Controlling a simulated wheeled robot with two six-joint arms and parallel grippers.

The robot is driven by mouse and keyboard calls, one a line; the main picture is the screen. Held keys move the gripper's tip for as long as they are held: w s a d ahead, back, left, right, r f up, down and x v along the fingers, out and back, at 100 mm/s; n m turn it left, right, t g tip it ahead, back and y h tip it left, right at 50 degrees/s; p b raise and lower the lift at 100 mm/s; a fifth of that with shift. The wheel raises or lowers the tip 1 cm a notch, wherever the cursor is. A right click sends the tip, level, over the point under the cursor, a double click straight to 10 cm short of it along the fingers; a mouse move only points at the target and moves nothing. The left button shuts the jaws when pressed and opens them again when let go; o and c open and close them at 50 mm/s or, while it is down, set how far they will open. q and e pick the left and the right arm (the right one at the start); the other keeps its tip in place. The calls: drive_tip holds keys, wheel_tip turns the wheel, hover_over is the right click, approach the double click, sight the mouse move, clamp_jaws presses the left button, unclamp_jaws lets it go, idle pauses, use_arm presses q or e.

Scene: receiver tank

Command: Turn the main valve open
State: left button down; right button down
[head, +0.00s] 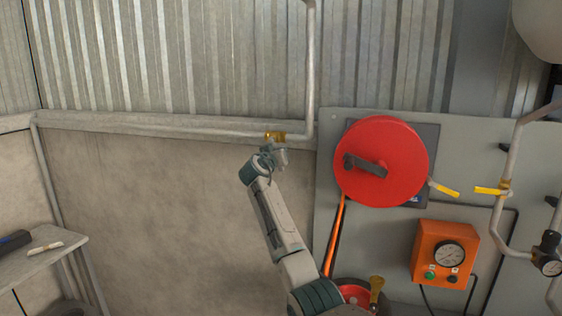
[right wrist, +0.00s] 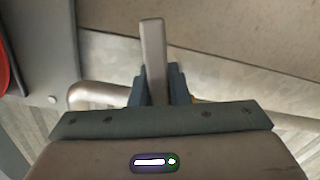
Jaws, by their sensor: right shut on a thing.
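A brass valve (head: 274,136) sits on the pale pipe along the wall, just left of where the pipe bends upward. My right gripper (head: 268,156) is raised to the valve from below. In the right wrist view, my right gripper (right wrist: 158,88) is shut on a flat grey-beige lever (right wrist: 153,45), whose free end sticks out beyond the fingers. The part of the lever between the fingers is hidden, and most of the valve body is hidden behind the gripper there. My left gripper is in neither view.
Right of the valve, a grey panel (head: 325,200) carries a red hose reel (head: 405,150), an orange gauge box (head: 425,240) and yellow-handled valves (head: 446,189). A small table (head: 50,262) stands at lower left. The wall below the pipe is bare.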

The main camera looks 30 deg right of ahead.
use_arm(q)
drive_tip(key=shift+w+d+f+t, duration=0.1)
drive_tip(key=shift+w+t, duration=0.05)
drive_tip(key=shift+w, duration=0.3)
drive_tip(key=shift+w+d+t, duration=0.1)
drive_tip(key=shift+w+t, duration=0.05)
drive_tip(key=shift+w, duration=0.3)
use_arm(e)
drive_tip(key=shift+s+d+r+n, duration=0.1)
drive_tip(key=shift+s+d+n, duration=0.1)
drive_tip(key=shift+n, duration=0.4)
drive_tip(key=shift+s+d+n, duration=0.1)
drive_tip(key=shift+s+n, duration=0.05)
drive_tip(key=shift+n, duration=0.45)
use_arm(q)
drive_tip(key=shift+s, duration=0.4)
use_arm(e)
drive_tip(key=c, duration=1.4)
unclamp_jaws()
